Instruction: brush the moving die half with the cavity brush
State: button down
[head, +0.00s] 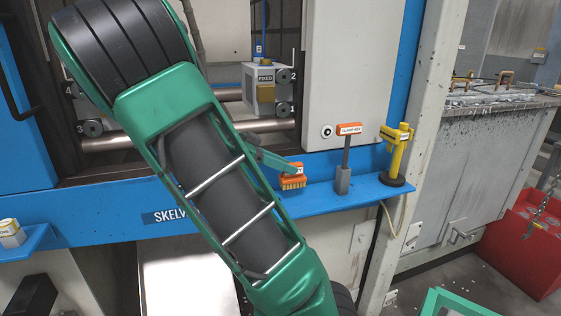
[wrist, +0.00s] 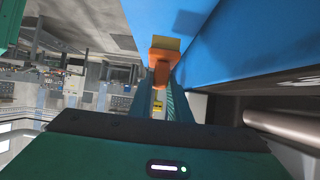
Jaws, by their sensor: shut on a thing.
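The orange cavity brush (head: 292,176), with yellowish bristles pointing down, is by the blue front ledge of the machine. My gripper (head: 287,167) is shut on it. In the wrist view the brush (wrist: 160,71) shows between the two green fingers, with its pale bristle block at the far end. The blue machine frame is close beside it there. The die half marked FIXED (head: 265,78) sits inside the machine opening, above and behind the brush. The moving die half is not visible; my arm covers part of the opening.
The blue shelf (head: 365,192) right of the brush carries a stand labelled CLAMP KEY (head: 348,129) and a yellow tool on a black base (head: 397,155). Tie bars (head: 240,112) cross the opening. A red bin (head: 522,240) stands on the right.

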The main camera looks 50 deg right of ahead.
aim_at(280, 179)
jog(key=shift+f, duration=2.4)
jog(key=shift+f, duration=0.2)
jog(key=c, duration=1.6)
grip_release()
jog(key=v, duration=1)
jog(key=shift+w+a+r, duration=0.15)
jog(key=shift+w+a, duration=0.1)
jog(key=shift+a, duration=0.05)
